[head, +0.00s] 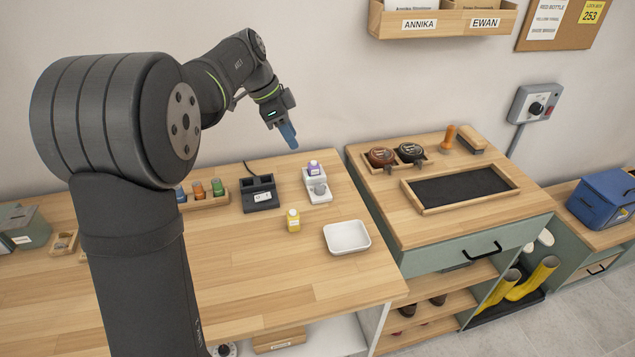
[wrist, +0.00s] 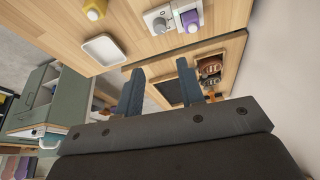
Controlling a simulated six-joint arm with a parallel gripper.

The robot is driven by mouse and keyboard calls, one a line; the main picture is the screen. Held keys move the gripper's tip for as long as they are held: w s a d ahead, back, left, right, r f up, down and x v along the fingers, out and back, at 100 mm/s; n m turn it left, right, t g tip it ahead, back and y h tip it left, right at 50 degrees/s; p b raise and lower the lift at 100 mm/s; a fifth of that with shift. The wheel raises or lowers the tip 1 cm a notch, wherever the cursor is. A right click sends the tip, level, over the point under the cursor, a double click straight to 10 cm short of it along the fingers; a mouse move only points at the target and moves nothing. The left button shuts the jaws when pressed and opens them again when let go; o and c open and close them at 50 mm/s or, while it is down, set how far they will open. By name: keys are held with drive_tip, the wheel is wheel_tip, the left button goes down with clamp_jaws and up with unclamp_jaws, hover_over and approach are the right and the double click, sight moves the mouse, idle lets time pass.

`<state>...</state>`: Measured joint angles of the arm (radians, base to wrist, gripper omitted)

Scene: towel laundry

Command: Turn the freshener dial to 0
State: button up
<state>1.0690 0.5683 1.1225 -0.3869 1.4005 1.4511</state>
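A small white dispenser (head: 322,197) stands on the left wooden table with a purple bottle (head: 314,168) at its back and a round grey dial (head: 320,188) in front. I take this to be the freshener; its dial marks are too small to read. In the wrist view the dial (wrist: 160,22) and the purple bottle (wrist: 190,19) show at the top. My gripper (head: 289,136) is in the air above and behind the dispenser, touching nothing. In the wrist view its two blue fingers (wrist: 158,74) are wide apart and empty.
A yellow bottle (head: 293,220), a white tray (head: 347,237) and a black device (head: 261,194) stand near the dispenser. A rack of coloured bottles (head: 203,197) is to the left. A grey box with a black knob (head: 537,107) hangs on the wall. The table's front is clear.

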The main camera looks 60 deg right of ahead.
sight(320, 186)
drive_tip(key=x, duration=1.7)
drive_tip(key=shift+s+f, duration=0.15)
drive_tip(key=c, duration=0.7)
